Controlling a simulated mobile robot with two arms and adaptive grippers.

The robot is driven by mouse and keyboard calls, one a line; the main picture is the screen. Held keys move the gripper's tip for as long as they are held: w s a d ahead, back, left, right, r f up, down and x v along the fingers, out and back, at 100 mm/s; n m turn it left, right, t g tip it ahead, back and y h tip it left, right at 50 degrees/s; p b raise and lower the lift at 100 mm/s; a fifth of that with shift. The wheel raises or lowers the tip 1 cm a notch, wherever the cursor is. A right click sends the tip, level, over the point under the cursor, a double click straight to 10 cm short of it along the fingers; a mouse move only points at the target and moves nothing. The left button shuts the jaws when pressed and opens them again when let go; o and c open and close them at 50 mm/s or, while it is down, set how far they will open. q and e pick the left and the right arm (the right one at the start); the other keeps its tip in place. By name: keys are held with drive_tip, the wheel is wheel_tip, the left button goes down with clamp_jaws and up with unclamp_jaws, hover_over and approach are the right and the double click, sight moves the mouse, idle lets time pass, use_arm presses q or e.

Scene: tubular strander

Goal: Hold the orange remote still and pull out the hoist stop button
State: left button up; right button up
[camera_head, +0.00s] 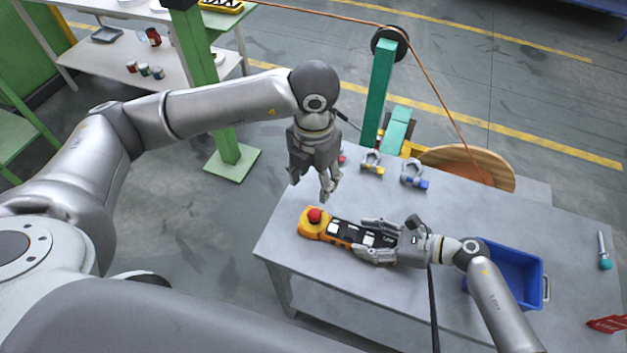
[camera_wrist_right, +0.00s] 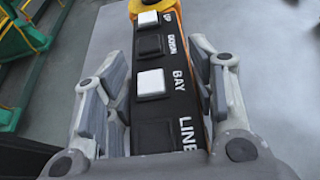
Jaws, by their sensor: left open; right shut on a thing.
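The orange remote (camera_head: 343,232) lies on the grey table with its black button face up; it also shows in the right wrist view (camera_wrist_right: 160,112). The red hoist stop button (camera_head: 314,215) is on the remote's left end, and it is out of the right wrist view. My right gripper (camera_head: 376,238) is shut on the remote's body from the right, with a finger along each long side; the fingers also show in the right wrist view (camera_wrist_right: 158,100). My left gripper (camera_head: 310,188) is open and empty, pointing down above and just behind the red button, apart from it.
A blue bin (camera_head: 516,275) stands right of my right gripper. Two small clamps (camera_head: 372,163) (camera_head: 413,175) lie toward the table's back edge. A teal-ended tool (camera_head: 604,252) lies at the far right. The table in front of the remote is clear.

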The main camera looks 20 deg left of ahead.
drive_tip(key=shift+s+d+f, duration=0.1)
drive_tip(key=shift+d+f, duration=0.05)
drive_tip(key=shift+f, duration=0.05)
drive_tip(key=o, duration=1.3)
drive_tip(key=shift+c, duration=0.2)
drive_tip(key=shift+o, duration=1)
drive_tip(key=shift+r, duration=0.1)
